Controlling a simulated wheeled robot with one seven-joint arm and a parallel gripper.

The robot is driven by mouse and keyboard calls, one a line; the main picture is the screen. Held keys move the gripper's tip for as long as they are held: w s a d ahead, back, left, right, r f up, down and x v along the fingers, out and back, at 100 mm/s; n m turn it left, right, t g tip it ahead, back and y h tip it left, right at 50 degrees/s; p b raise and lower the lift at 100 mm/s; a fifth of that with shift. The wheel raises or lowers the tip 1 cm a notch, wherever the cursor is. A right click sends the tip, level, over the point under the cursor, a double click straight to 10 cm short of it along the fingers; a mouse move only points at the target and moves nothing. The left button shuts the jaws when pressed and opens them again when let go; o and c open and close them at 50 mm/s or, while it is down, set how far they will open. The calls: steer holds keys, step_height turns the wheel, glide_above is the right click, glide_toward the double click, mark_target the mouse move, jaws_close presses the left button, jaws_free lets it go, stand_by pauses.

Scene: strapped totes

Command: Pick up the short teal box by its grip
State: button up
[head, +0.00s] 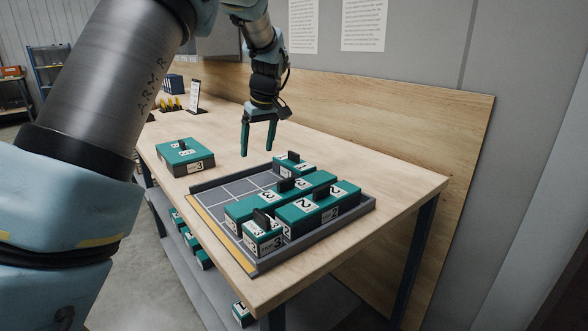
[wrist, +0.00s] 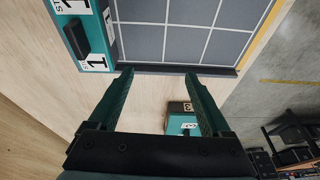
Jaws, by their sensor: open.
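Several teal boxes with black grips are in view, and I cannot tell for certain which is the short one. A small box labelled 1 (head: 295,167) sits at the tray's back edge; it also shows in the wrist view (wrist: 97,22).
The grey gridded tray (head: 208,201) has bare cells at its left. A long box labelled 3 (head: 240,208) and a box labelled 2 (head: 298,211) fill its right part. The table (head: 405,185) is clear at right. A phone-like stand (head: 194,96) is at the back.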

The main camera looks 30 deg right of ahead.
steer(key=t, duration=0.1)
glide_toward(294, 161)
steer(key=shift+w+d+f, duration=0.25)
steer(key=shift+f, duration=0.15)
steer(key=p+x, duration=0.1)
steer(key=x, duration=0.3)
steer(key=shift+w+d+f, duration=0.1)
steer(key=shift+w+f, duration=0.05)
steer(key=shift+w, duration=0.05)
steer(key=shift+t, duration=0.3)
steer(key=shift+p+x, duration=1.2)
steer(key=shift+x, duration=1.75)
jaws_close()
